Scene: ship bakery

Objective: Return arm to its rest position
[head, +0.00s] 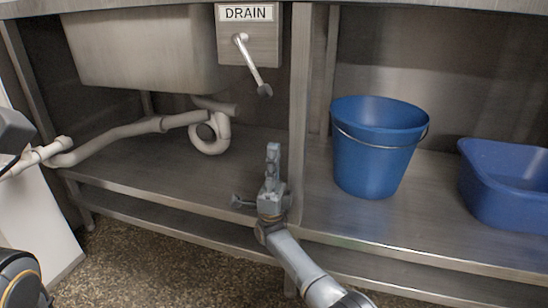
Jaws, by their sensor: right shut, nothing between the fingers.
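My right arm reaches up from the bottom of the head view. Its gripper (273,155) is shut and empty, with the fingers pointing forward and up. It is in front of the lower steel shelf, just left of the upright post, and appears apart from everything. A dark part with a grey edge shows at the left border, but I cannot make out a left gripper there.
Above the gripper a drain lever (252,65) hangs below the DRAIN sign (248,13). White pipes (135,130) run under the sink basin (145,50). A blue bucket (375,155) and a blue tub (505,195) stand on the shelf (330,215) at right. Speckled floor (150,265) lies open in front.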

